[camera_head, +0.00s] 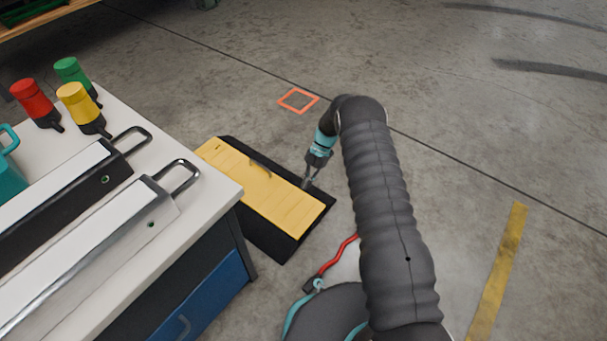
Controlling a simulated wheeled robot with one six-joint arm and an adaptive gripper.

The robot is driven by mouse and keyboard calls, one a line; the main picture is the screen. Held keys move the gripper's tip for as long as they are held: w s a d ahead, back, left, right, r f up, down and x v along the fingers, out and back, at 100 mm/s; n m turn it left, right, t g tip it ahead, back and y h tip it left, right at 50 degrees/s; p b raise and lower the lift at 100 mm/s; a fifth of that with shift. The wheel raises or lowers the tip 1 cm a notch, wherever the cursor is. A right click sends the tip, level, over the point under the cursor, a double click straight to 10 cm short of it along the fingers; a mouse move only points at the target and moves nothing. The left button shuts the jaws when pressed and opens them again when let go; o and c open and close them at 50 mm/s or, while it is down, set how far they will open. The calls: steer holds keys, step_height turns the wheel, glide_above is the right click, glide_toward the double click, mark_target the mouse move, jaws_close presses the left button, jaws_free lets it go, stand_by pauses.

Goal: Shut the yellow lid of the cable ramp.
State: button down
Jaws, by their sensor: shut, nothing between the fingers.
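The cable ramp (278,245) lies on the concrete floor beside the workbench, with black sloped edges. Its yellow lid (250,189) covers the middle of the ramp and looks flat from here; I cannot tell whether it sits fully down. A dark narrow mark or slot (260,168) shows near the lid's far long edge. My gripper (305,186) is shut and empty, pointing down at the right part of the lid's far edge. I cannot tell whether it touches the lid. The near left part of the ramp is hidden by the workbench.
The white-topped workbench (215,190) stands left, with two long handled bars and red (32,99), yellow (80,103) and green (72,72) capped bottles. A red cable (339,256) lies right of the ramp. An orange square (298,100) marks open floor beyond.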

steer(key=shift+w+d+f, duration=0.1)
steer(key=shift+d+f, duration=0.05)
steer(key=shift+f, duration=0.4)
steer(key=shift+a, duration=0.2)
step_height(320, 180, up, 4)
steer(key=shift+f+p, duration=0.1)
steer(key=shift+p, duration=0.35)
steer(key=shift+w+d, duration=0.15)
steer(key=shift+d, duration=0.05)
steer(key=shift+w+d+f+b, duration=0.25)
steer(key=shift+w+d+f, duration=0.25)
steer(key=shift+w+d, duration=0.55)
steer(key=shift+w+d+f+b, duration=0.25)
steer(key=shift+w+d+f, duration=0.45)
steer(key=shift+w, duration=0.6)
steer(key=shift+w+d+f+b, duration=0.25)
steer(key=shift+w+d+f, duration=0.1)
steer(key=shift+w+d, duration=0.75)
steer(key=shift+a, duration=0.1)
